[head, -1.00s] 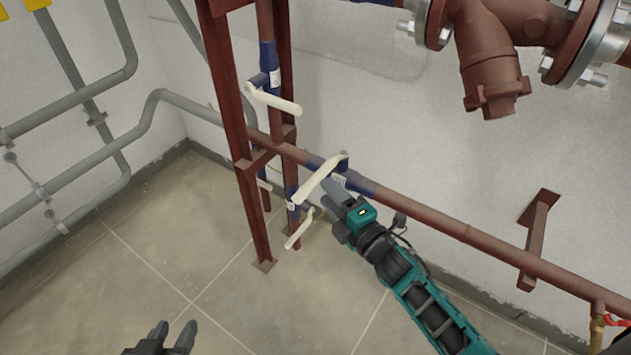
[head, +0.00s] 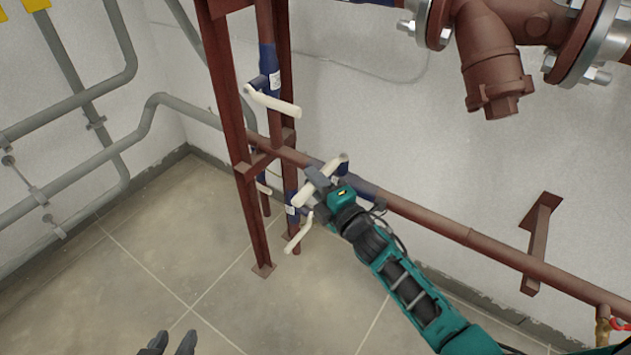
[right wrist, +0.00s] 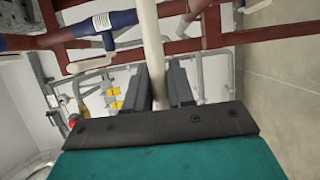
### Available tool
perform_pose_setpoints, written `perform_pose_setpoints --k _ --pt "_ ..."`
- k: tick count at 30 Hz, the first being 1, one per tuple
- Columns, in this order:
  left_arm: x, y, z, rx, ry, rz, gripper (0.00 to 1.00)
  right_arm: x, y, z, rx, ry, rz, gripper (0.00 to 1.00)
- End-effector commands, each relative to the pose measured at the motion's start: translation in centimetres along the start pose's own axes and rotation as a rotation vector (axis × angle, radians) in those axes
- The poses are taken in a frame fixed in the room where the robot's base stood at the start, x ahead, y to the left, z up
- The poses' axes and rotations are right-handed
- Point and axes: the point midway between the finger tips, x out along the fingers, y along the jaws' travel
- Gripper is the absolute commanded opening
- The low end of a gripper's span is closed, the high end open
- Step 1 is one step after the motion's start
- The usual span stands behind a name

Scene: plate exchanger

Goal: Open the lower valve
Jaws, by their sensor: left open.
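Several blue valves with cream lever handles sit by the red frame. One upper handle (head: 272,102) is on the vertical pipe. A middle handle (head: 333,166) is at the horizontal red pipe, and the lowest handle (head: 299,234) hangs slanted below it. My right gripper (head: 316,188) is at the middle handle, with a finger on either side. In the right wrist view a cream handle (right wrist: 150,45) runs down between the fingers (right wrist: 160,88); whether they press on it cannot be told. My left gripper (head: 170,343) is open and empty at the bottom edge, away from the valves.
The red frame post (head: 233,130) stands left of the valves. The red horizontal pipe (head: 460,232) runs right along the wall to a bracket (head: 538,245). Grey pipes (head: 70,100) line the left wall. The tiled floor (head: 150,260) is clear.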

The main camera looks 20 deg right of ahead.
Motion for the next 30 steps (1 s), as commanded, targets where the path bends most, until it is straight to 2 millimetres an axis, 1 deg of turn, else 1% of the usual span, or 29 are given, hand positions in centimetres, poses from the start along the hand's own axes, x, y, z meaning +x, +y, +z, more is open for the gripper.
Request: perform_pose_setpoints --k 1,6,7,22,30 --pt "0.00 -0.05 0.01 0.002 0.000 0.000 0.43 -0.01 -0.01 -0.01 0.000 0.000 0.000 0.18" --pt "0.01 -0.10 -0.01 0.004 0.000 -0.001 0.43 -0.02 -0.01 0.00 0.000 0.000 0.000 0.01" --pt "0.01 -0.10 -0.02 0.004 0.000 -0.001 0.43 -0.02 -0.01 0.00 0.000 0.000 0.000 0.00" --pt "0.05 -0.11 -0.29 0.003 0.005 -0.001 0.43 -0.12 0.00 0.05 -0.001 0.007 0.000 0.00" --pt "-0.21 0.04 -0.79 -0.004 0.006 -0.001 0.43 -0.99 0.06 0.28 -0.005 0.075 -0.002 0.00"
